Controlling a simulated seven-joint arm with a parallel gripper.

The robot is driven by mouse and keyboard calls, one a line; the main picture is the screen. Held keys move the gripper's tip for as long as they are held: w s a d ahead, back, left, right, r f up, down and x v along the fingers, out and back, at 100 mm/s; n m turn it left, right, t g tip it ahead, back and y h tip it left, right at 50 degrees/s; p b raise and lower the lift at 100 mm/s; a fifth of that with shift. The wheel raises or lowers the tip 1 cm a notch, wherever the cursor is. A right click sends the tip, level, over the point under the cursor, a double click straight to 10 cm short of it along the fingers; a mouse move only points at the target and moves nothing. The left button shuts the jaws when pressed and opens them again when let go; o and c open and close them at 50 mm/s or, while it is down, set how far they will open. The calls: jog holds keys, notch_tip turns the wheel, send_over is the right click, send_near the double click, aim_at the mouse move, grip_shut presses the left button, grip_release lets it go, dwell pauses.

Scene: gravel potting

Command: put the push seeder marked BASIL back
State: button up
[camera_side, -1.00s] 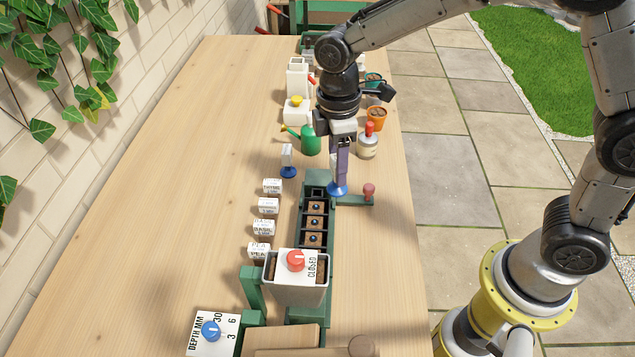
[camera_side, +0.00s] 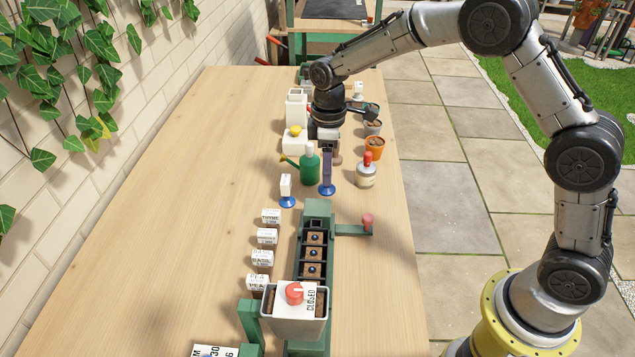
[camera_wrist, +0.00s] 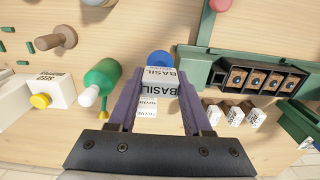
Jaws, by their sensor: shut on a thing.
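The push seeder marked BASIL (camera_wrist: 160,75) is a white block with a blue round foot (camera_wrist: 159,59). My gripper (camera_wrist: 158,92) is shut on it, a purple finger on each side. In the side view my gripper (camera_side: 328,168) hides most of the seeder, and its blue foot (camera_side: 327,190) shows below. I cannot tell whether the foot touches the table. A second white seeder (camera_side: 286,184) with a blue foot stands upright to its left. In the wrist view a white block marked THYME (camera_wrist: 147,106) shows between my fingers, beyond the held seeder.
A green watering can (camera_side: 309,168) stands close left of my gripper, a red-topped bottle (camera_side: 366,172) to the right. The green seed tray (camera_side: 318,209) lies nearer, with label blocks (camera_side: 266,236) beside it. Orange pot (camera_side: 374,147) and white containers (camera_side: 296,108) stand farther back. Left table is clear.

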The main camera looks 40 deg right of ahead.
jog(key=shift+w+a+f, duration=0.1)
jog(key=shift+w+f, duration=0.4)
jog(key=shift+f, duration=0.55)
jog(key=shift+w+f, duration=0.45)
jog(key=shift+f, duration=0.6)
jog(key=shift+w+a+f, duration=0.1)
jog(key=shift+w+f, duration=0.4)
jog(key=shift+f, duration=0.55)
jog(key=shift+f, duration=0.15)
jog(key=o, duration=1.1)
